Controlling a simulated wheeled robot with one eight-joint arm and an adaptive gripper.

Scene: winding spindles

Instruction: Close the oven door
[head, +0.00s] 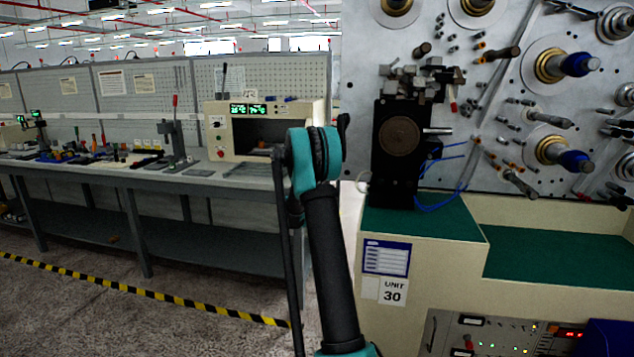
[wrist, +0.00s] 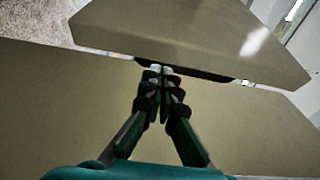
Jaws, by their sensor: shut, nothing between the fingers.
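The oven (head: 225,140) is a cream box with green lit displays on the bench at the middle left of the head view. Its dark front opening (head: 283,132) shows, so it is not shut. My arm covers the oven's right side, and I cannot make out the door there. In the wrist view my gripper (wrist: 161,72) is shut and empty. Its fingertips are at the dark lower edge of a beige panel (wrist: 190,35), perhaps the door; I cannot tell whether they touch it. Another beige surface (wrist: 60,110) lies behind and below the fingers. The head view does not show my gripper.
The grey bench (head: 100,175) carries a small press (head: 175,140) and several tools left of the oven. A large winding machine (head: 490,120) with a green-topped base (head: 420,222) fills the right. Open floor (head: 80,315) with a yellow-black stripe lies in front of the bench.

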